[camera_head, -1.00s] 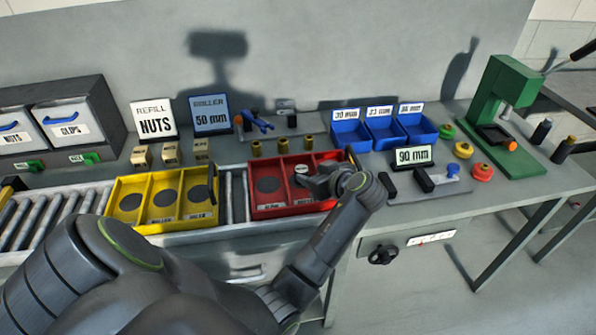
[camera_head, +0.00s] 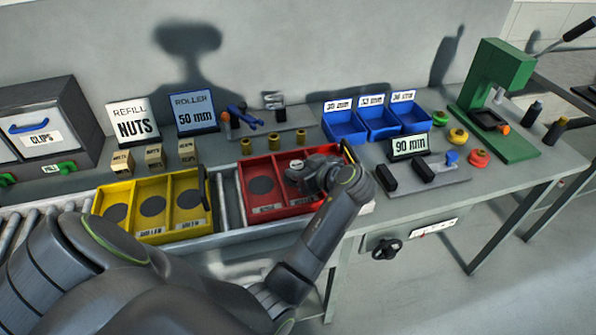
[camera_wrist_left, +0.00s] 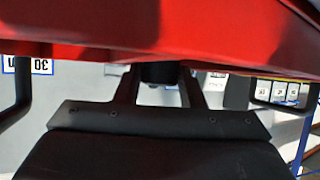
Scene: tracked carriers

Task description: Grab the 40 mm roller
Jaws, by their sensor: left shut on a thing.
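My left gripper (camera_head: 303,174) reaches down into the red carrier (camera_head: 255,215), over its middle and right compartments. A small pale-topped round thing (camera_head: 295,165) shows right at its fingertips. In the left wrist view, the gripper (camera_wrist_left: 158,85) is shut on a dark cylindrical piece (camera_wrist_left: 158,74) between its two fingers. The piece's size cannot be read, and most of it is hidden. The red carrier's wall (camera_wrist_left: 160,30) fills the top of that view. Several brass-coloured rollers (camera_head: 274,141) stand behind the red carrier. The blue-framed sign (camera_head: 195,112) reads "ROLLER 50 mm". My right gripper is not in view.
A yellow carrier (camera_head: 119,181) stands left of the red one on the conveyor. Blue bins (camera_head: 344,127) with size labels stand behind. A "90 mm" stand (camera_head: 409,146) and a fixture (camera_head: 440,173) lie right of the red carrier, with a green press (camera_head: 492,75) beyond.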

